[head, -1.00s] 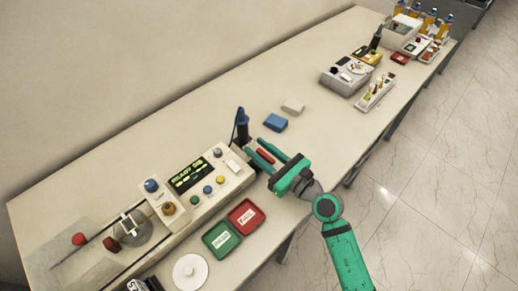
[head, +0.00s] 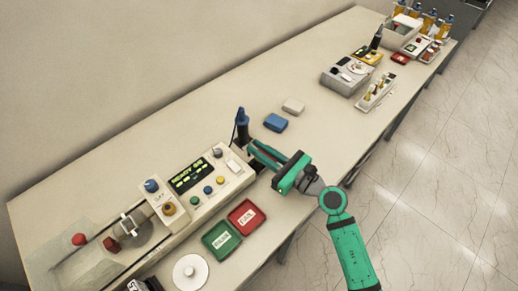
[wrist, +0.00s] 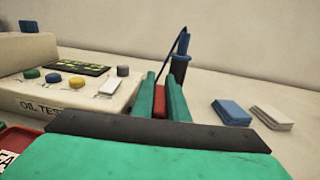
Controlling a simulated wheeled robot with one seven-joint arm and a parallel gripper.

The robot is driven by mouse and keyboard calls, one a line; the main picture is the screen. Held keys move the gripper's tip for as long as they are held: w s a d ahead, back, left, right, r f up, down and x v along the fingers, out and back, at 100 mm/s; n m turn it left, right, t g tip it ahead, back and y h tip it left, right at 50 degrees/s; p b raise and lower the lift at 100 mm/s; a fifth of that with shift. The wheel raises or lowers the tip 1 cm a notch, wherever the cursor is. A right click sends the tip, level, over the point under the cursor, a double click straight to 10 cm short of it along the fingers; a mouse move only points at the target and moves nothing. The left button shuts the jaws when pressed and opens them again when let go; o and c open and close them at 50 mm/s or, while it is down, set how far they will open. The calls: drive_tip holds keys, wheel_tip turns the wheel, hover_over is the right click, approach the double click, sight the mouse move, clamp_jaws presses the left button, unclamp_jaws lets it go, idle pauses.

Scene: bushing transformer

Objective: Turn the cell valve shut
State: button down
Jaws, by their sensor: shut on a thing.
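My gripper (head: 257,151) is shut on a red bar (wrist: 159,104), which shows between the two green fingers in the wrist view. Its lower end and what it is fixed to are hidden, so I cannot tell for sure that it is the cell valve's handle. The gripper is low over the bench, beside the right end of the oil tester (head: 202,186). The tester has a lit display, coloured buttons and a grey knob. It also shows at the left of the wrist view (wrist: 45,98).
A black and blue upright tool (head: 242,128) stands just behind the fingers. Green (head: 221,239) and red (head: 246,216) trays lie in front of the tester. A red knob (head: 79,239) is at far left.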

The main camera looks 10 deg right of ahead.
drive_tip(key=n+g+y, duration=0.3)
drive_tip(key=g, duration=0.1)
drive_tip(key=shift+n+y, duration=0.4)
drive_tip(key=n+g+y, duration=0.1)
drive_tip(key=n+g, duration=0.1)
drive_tip(key=g, duration=0.1)
drive_tip(key=n+g+y, duration=0.1)
drive_tip(key=n+g, duration=0.1)
drive_tip(key=g, duration=0.2)
drive_tip(key=shift+n+y, duration=0.3)
drive_tip(key=n+g, duration=0.2)
drive_tip(key=g, duration=0.1)
drive_tip(key=n+g, duration=0.2)
drive_tip(key=g, duration=0.2)
drive_tip(key=shift+s, duration=0.1)
drive_tip(key=shift+s+n+g+h, duration=0.1)
drive_tip(key=shift+n+g+h, duration=0.6)
drive_tip(key=shift+n+g, duration=0.9)
drive_tip(key=shift+f+g, duration=0.15)
drive_tip(key=shift+g, duration=0.35)
drive_tip(key=c, duration=1.8)
unclamp_jaws()
drive_tip(key=shift+o, duration=0.2)
